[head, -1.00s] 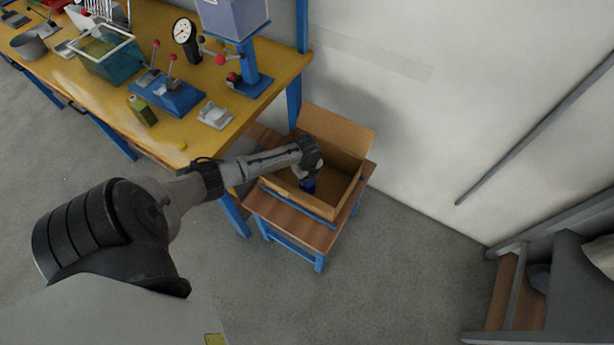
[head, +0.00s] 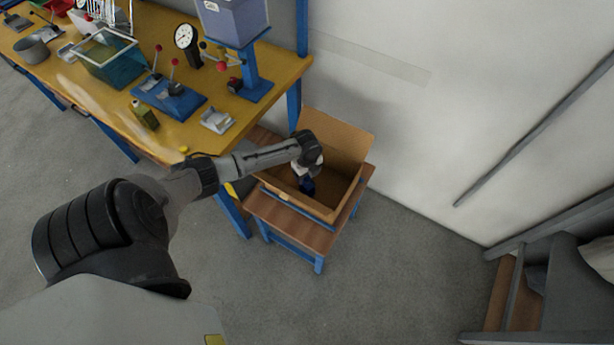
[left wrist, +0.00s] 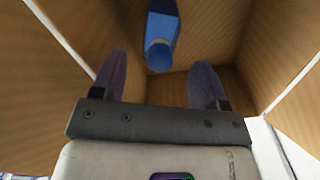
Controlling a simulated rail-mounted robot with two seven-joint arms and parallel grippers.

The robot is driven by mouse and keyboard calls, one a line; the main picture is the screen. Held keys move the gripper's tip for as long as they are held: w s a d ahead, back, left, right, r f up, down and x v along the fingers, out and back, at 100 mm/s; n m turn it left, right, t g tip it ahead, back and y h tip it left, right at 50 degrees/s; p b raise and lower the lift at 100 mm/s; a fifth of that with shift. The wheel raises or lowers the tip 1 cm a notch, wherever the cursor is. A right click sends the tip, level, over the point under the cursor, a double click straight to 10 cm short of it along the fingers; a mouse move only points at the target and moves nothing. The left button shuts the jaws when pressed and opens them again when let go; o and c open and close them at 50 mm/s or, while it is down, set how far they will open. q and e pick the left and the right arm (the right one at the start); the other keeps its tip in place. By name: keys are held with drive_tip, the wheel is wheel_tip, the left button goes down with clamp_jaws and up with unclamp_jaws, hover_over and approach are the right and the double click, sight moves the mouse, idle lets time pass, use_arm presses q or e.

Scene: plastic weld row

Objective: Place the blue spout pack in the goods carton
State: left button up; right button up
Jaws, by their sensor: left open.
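The blue spout pack (head: 308,187) is inside the open goods carton (head: 347,139), near its front left part. In the left wrist view the pack (left wrist: 162,30) lies beyond the fingertips, apart from both, against the carton's brown cardboard (left wrist: 215,30). My left gripper (left wrist: 158,75) is open and empty, with its two fingers pointing into the carton. In the head view my left gripper (head: 306,172) is inside the carton just above the pack, and its fingers are hard to make out. I cannot tell whether the pack stands or leans. My right gripper is not in view.
The carton stands on a small wooden stool with blue legs (head: 290,222). A yellow-topped workbench (head: 105,95) with a dial gauge (head: 186,36), a blue lever fixture (head: 170,98) and a teal tank (head: 108,58) is beside it. A grey wall is behind; the floor in front is clear.

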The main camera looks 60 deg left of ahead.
use_arm(q)
wheel_tip(320, 180, up, 7)
drive_tip(key=shift+f+p, duration=0.1)
drive_tip(key=shift+p, duration=0.8)
drive_tip(key=shift+r, duration=0.45)
